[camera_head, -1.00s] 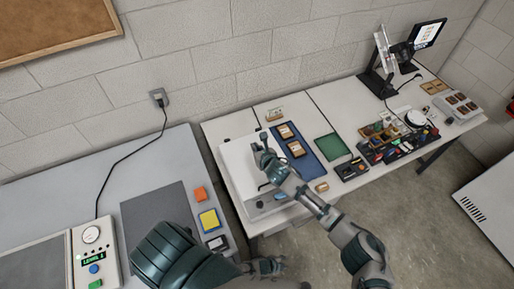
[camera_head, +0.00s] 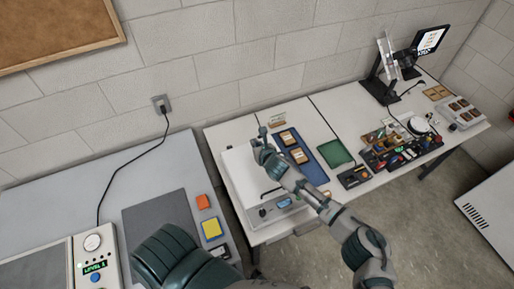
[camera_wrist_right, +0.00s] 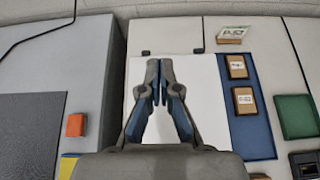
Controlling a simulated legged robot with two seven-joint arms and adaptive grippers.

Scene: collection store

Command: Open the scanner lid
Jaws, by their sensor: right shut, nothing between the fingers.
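The scanner is a white box on the white table, with a grey front panel (camera_head: 284,207) carrying a small blue display. Its flat white lid (camera_head: 238,168) looks down; the wrist view also shows the lid (camera_wrist_right: 205,105). A dark handle-like piece shows near its front edge, partly behind my right arm. My right gripper (camera_head: 262,136) is over the lid toward its far right part, shut and empty. In the wrist view the right gripper's fingertips (camera_wrist_right: 159,82) are together above the lid; contact cannot be told. My left arm shows at the bottom, but its gripper is out of view.
A blue tray (camera_head: 308,168) with small framed pieces lies right of the scanner, beside a green mat (camera_head: 335,153). A grey table (camera_head: 150,172) with orange and yellow blocks stands left, across a narrow gap. A monitor (camera_head: 430,40) stands far right.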

